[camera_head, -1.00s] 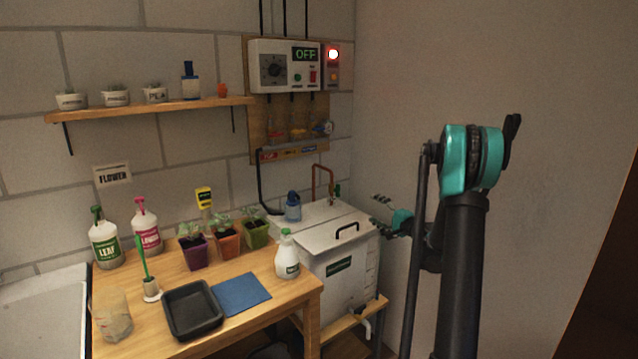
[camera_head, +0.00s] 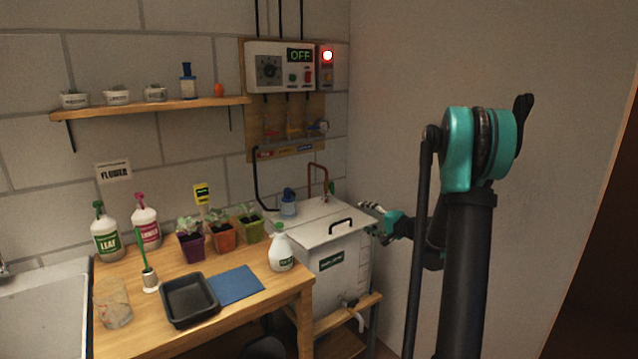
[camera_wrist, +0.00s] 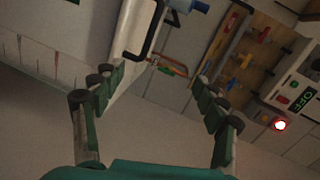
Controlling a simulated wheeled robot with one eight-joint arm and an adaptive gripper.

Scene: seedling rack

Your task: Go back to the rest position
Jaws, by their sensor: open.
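My gripper (camera_head: 372,218) is beside the right side of the white tank (camera_head: 340,262), near its lid, in the head view. In the wrist view my gripper (camera_wrist: 160,100) shows its two fingers spread wide, open, with nothing between them. Beyond the fingers the wrist view shows the tank's black lid handle (camera_wrist: 146,38) and the blue-capped item (camera_wrist: 190,6) on the lid. My arm stands folded at the right of the head view, in front of the plain wall.
A wooden table (camera_head: 240,312) holds bottles, potted seedlings, a black tray (camera_head: 190,298) and a blue mat (camera_head: 235,285). A control box (camera_head: 280,67) reading OFF, with a lit red lamp (camera_head: 327,55), hangs above the tank. The wall side at right is clear.

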